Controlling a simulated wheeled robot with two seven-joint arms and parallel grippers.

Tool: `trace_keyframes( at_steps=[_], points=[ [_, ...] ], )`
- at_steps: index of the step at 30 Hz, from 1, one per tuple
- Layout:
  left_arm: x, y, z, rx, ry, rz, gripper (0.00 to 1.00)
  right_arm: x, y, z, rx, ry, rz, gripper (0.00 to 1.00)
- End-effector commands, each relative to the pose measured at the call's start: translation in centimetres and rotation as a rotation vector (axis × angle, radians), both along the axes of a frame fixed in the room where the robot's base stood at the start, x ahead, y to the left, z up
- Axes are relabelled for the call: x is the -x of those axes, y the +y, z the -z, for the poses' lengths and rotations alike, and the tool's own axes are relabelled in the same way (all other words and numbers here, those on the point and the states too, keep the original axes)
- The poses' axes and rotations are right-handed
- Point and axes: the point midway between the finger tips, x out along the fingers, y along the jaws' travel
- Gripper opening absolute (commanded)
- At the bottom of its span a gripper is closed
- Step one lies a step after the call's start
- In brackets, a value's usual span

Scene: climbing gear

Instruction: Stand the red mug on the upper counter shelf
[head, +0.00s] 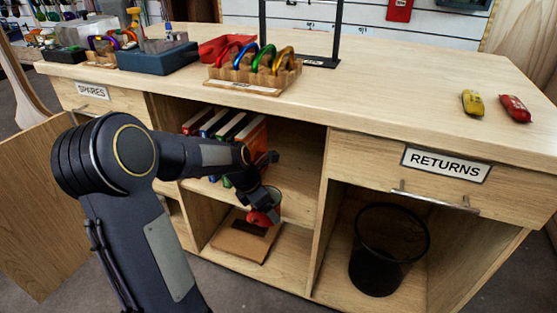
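The red mug (262,218) is small in view, at the end of my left gripper (266,203), in front of the middle bay of the counter. It overlaps the front edge of the upper shelf (205,189) in the picture and appears held clear of it. My gripper's hand covers part of the mug, and its fingertips are hard to make out. The upper shelf carries several upright books or binders (225,128) in red, blue, green and orange. My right gripper is not in view.
Below, a brown board (243,238) lies on the bay floor. A black mesh bin (388,250) stands in the right bay under the RETURNS drawer (440,170). A carabiner rack (255,77) stands on the countertop. An open door (38,210) is at left.

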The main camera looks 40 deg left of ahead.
Motion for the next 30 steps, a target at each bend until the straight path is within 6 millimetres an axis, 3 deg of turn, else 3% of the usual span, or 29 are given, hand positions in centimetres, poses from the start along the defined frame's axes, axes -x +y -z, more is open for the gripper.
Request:
trace_keyframes(
  at_steps=[5,8,24,30],
  points=[
    [0.5,1.5,0.0,0.000,-0.001,-0.185,0.52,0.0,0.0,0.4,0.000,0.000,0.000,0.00],
    [-0.4,1.6,0.1,0.001,-0.002,-0.215,0.52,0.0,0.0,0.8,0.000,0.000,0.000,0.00],
    [-14.0,-1.5,0.2,0.004,-0.002,-0.215,0.52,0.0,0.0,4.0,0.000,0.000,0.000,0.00],
    [-16.7,-2.0,0.0,0.003,-0.001,-0.219,0.52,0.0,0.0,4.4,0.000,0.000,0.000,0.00]
  ],
)
